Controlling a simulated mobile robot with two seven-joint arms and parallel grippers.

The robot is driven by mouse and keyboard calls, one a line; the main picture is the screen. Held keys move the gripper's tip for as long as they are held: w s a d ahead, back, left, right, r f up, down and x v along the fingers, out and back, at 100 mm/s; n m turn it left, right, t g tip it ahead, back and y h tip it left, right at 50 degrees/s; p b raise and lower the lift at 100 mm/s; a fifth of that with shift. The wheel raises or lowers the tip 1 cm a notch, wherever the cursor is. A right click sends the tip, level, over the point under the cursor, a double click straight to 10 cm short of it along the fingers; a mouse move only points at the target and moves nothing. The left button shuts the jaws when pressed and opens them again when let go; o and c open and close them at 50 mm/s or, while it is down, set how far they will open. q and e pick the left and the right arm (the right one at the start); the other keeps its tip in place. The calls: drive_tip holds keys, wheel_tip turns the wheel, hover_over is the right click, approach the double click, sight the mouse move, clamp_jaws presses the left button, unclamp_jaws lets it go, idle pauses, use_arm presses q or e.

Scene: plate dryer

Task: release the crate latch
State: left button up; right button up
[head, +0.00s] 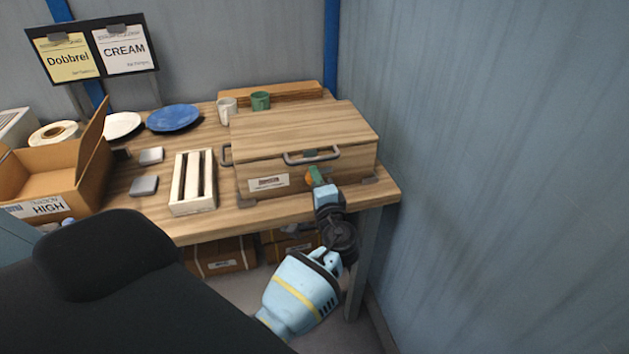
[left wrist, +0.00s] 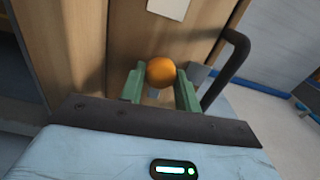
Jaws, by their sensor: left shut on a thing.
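The closed wooden crate (head: 340,168) stands on the right end of the workbench. Its latch shows as an orange ball knob (left wrist: 161,71) on the crate's front; in the head view it is mostly hidden by my fingers. My left gripper (head: 314,175) is at the crate front, just below the grey lid handle (head: 312,156). In the left wrist view its green fingers (left wrist: 160,88) sit on either side of the orange knob, shut on it. The dark handle (left wrist: 228,70) rises just right of the fingers there. My right gripper is not in view.
A white slotted rack (head: 193,207) stands left of the crate. A white mug (head: 227,109) and a green mug (head: 260,101) stand behind it. Blue plate (head: 174,118) and open cardboard box (head: 45,165) are farther left. A wall closes off the right side.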

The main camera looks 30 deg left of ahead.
use_arm(q)
drive_tip(key=shift+r+m, duration=0.15)
drive_tip(key=shift+m, duration=0.25)
drive_tip(key=o, duration=0.9)
drive_tip(key=v, duration=0.7)
drive_tip(key=shift+s+d+b, duration=0.25)
drive_tip(key=shift+b, duration=0.15)
